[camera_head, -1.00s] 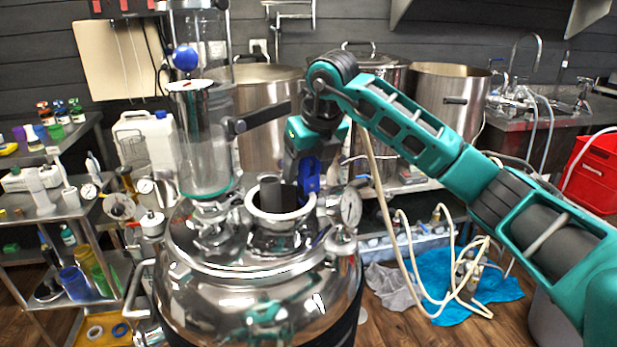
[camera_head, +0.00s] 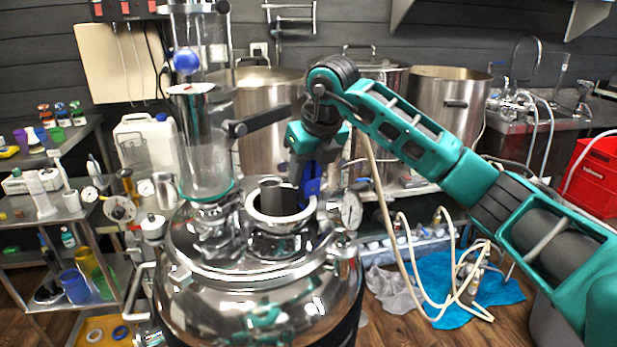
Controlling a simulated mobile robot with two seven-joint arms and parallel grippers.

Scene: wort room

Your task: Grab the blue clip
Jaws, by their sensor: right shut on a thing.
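My right gripper (camera_head: 303,183) comes in from the right and points down at the right rim of the open steel port (camera_head: 262,217) on top of the shiny vessel (camera_head: 250,300). It is shut on the blue clip (camera_head: 313,179), which shows as a dark blue patch beside the fingers. The fingers hide part of the clip. I cannot tell whether the clip still touches the port's rim. A grey cylindrical piece (camera_head: 271,193) stands in the port's mouth. My left gripper is not in view.
A glass column (camera_head: 205,140) rises from the vessel just left of the port. A pressure gauge (camera_head: 350,210) stands close on the right. Large steel pots (camera_head: 440,105) stand behind. A shelf cart (camera_head: 40,215) is at the left, and a hose (camera_head: 405,260) hangs at the right.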

